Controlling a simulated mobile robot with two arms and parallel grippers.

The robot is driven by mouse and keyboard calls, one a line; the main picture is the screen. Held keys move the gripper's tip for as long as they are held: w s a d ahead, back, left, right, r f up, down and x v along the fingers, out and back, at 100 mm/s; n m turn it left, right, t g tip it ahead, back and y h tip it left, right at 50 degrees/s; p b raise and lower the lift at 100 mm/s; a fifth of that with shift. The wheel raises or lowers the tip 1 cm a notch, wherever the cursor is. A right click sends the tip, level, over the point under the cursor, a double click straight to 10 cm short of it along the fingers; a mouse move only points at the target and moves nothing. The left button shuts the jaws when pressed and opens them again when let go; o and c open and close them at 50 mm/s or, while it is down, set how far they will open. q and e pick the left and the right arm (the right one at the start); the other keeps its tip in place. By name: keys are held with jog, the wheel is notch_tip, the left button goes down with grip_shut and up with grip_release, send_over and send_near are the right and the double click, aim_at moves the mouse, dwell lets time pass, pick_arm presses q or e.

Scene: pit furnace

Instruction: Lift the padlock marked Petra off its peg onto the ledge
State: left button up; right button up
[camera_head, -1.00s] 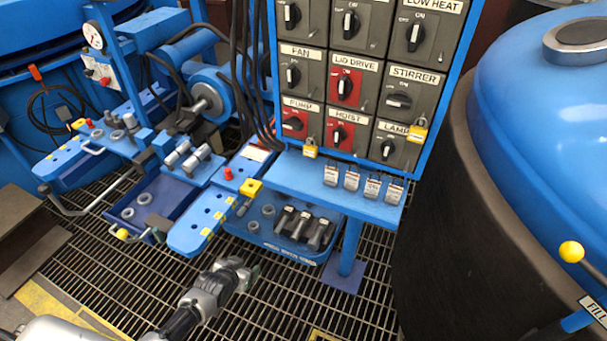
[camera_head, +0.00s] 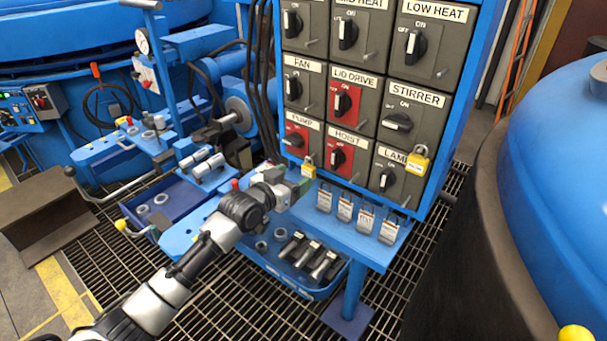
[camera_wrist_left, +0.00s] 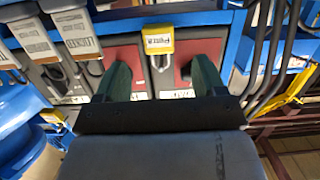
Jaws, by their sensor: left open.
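A yellow padlock (camera_head: 309,168) hangs low on the switch panel, near the PUMP and HOIST switches. In the left wrist view the yellow padlock (camera_wrist_left: 158,42) has a label, upside down, that seems to read Petra. My left gripper (camera_head: 301,187) is just below and left of it, over the back left of the blue ledge (camera_head: 368,253). In the left wrist view my left gripper (camera_wrist_left: 161,78) is open, its two dark green fingers apart and the padlock beyond the gap between them. I cannot tell its exact distance. My right gripper is not in view.
Another yellow padlock (camera_head: 418,163) hangs at the LAMP switch. Black cables (camera_head: 262,90) run down the panel's left side. A blue tray (camera_head: 285,272) with black-handled items is below the ledge.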

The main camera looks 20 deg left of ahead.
aim_at(306, 168)
pick_arm(q)
jog(key=x, duration=0.4)
jog(key=shift+w+d+b, duration=0.1)
jog(key=shift+w+b, duration=0.1)
jog(key=shift+b, duration=0.1)
jog(key=shift+x, duration=0.75)
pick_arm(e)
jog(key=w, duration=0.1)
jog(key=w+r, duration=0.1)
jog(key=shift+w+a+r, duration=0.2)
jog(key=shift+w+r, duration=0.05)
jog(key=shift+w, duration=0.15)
pick_arm(q)
jog(key=c, duration=1)
jog(key=shift+r, duration=0.1)
jog(key=shift+c, duration=0.3)
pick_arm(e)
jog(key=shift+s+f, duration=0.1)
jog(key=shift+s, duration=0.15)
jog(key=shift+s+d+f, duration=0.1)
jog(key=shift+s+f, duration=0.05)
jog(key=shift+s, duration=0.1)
pick_arm(q)
jog(key=shift+r, duration=0.15)
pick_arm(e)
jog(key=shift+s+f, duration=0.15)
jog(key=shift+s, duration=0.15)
